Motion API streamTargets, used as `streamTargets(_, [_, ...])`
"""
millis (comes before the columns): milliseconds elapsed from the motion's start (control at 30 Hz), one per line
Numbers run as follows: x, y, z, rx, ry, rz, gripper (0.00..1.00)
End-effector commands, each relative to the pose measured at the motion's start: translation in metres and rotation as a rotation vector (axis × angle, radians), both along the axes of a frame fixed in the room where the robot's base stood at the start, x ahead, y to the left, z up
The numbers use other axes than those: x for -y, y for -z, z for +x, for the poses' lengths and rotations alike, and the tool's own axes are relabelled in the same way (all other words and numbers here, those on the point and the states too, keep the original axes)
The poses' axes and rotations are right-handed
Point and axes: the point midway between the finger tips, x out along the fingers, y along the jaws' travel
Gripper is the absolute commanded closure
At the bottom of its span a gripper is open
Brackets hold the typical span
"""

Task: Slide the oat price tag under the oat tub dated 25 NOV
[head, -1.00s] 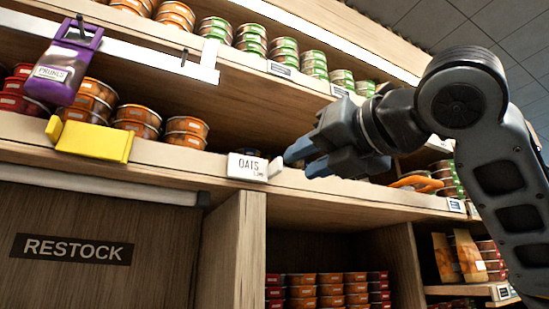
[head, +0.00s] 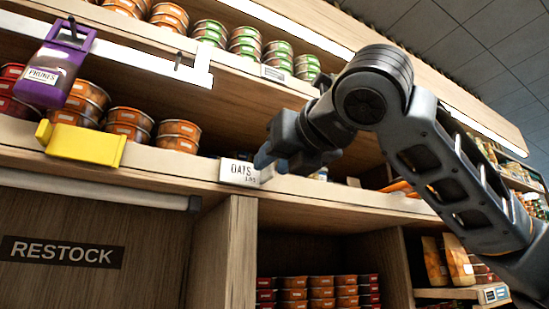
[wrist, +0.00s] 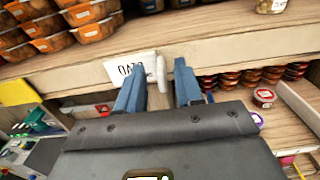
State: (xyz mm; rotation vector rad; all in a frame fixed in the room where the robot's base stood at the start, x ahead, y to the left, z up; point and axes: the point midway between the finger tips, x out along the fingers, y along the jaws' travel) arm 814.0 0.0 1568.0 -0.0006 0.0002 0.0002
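The white oat price tag (head: 238,171), printed OATS, sits on the shelf's front edge. In the wrist view the tag (wrist: 128,68) appears upside down, with a pale upright tab (wrist: 161,73) at its right end. My gripper (head: 266,164) is at the tag's right end in the head view. In the wrist view my gripper (wrist: 160,68) is open, its two blue fingers either side of the tab, with visible room on the right. I cannot tell whether the left finger touches the tag. A tub (wrist: 270,5) shows at the top right; no 25 NOV date is readable.
A yellow block (head: 82,144) sits on the shelf edge left of the tag. Stacked orange tubs (head: 128,124) stand behind it. A purple prunes pack (head: 55,65) hangs at upper left. Below are a RESTOCK panel (head: 62,252) and compartments with stacked tubs (head: 320,292).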

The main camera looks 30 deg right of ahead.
Motion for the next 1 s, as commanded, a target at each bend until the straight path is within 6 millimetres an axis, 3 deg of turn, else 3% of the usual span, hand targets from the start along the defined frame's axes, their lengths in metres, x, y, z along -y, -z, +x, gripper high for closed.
streamTargets(367, [0.0003,0.0006,0.0064,0.0,0.001,0.001,0.65])
streamTargets(733, [0.0003,0.0004,0.0061,0.0,0.0,0.001,1.0])
streamTargets(1000, [0.0003,0.0004,0.0061,0.0,0.0,0.001,1.0])
